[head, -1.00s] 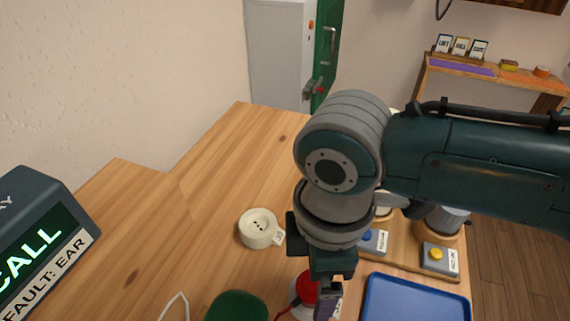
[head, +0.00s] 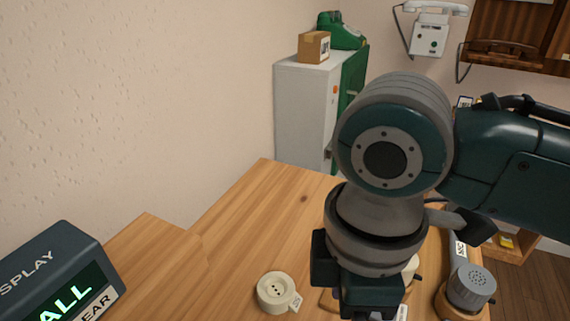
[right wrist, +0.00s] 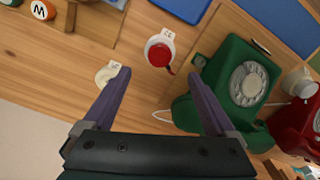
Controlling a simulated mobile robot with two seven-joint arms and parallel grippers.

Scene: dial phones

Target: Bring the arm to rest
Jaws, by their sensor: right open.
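My right arm comes in from the right in the head view, with its wrist over the wooden table (head: 245,215); its fingertips are below the picture there. In the right wrist view my right gripper (right wrist: 160,80) has its two purple fingers spread wide with nothing between them. A red button on a white base (right wrist: 160,50) lies on the table beyond the fingertips. A cream socket (right wrist: 107,73) is beside the left finger, and a green dial phone (right wrist: 240,80) is to the right, partly behind the right finger. My left gripper is not in view.
A dark display box (head: 55,275) stands at the left of the table. The cream socket (head: 277,292) sits near the wrist. A grey cylinder device (head: 470,287) is at the right. A red phone (right wrist: 297,120) is beside the green one. A grey cabinet (head: 303,110) stands behind.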

